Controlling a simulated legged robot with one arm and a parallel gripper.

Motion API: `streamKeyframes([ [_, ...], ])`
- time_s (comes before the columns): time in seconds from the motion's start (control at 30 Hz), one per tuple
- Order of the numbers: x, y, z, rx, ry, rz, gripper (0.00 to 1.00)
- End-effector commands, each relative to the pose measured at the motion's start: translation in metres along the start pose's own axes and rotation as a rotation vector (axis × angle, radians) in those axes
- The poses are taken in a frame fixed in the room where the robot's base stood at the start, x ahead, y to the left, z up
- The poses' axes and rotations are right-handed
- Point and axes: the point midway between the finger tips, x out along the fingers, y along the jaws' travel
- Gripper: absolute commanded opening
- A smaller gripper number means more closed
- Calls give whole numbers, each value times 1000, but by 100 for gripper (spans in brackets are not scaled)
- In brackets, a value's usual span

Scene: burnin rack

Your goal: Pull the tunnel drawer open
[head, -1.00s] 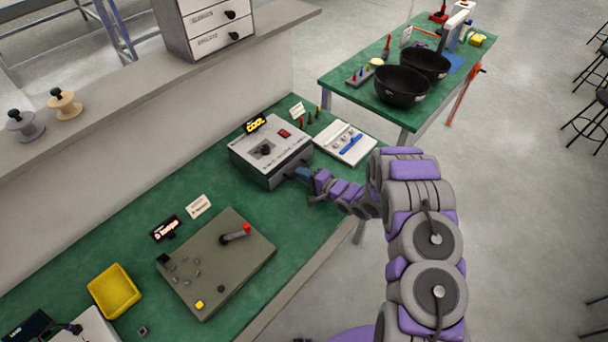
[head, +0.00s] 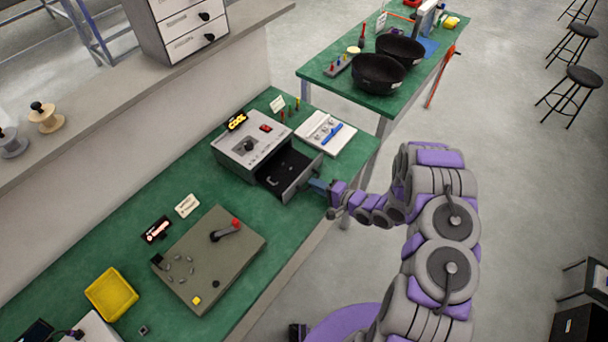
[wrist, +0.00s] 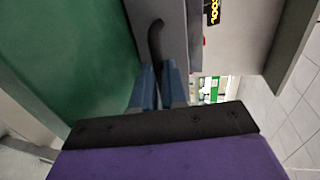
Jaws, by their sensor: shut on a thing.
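The tunnel drawer (head: 296,176) is pulled out of the front of a grey box (head: 228,158) on the green bench. Its dark inside shows, with a few small pale items in it. My gripper (head: 316,186) is at the drawer's front. In the wrist view my gripper's blue fingers (wrist: 160,88) are shut on the dark curved drawer handle (wrist: 155,42), with the grey drawer front (wrist: 176,35) behind it. The fingers hide the handle in the head view.
A white tray with a blue item (head: 325,133) lies right of the box. A grey-brown board with a red-tipped lever (head: 205,262) and a yellow tray (head: 112,293) lie on the near bench (head: 195,215).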

Motion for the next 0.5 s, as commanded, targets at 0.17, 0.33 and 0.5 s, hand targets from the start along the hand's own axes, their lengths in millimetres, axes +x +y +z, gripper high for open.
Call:
streamKeyframes([
  [0.17,-19,6,0,2,0,5,0],
  [0.33,-23,8,0,2,1,5,0],
  [0.5,-23,8,0,2,1,5,0],
])
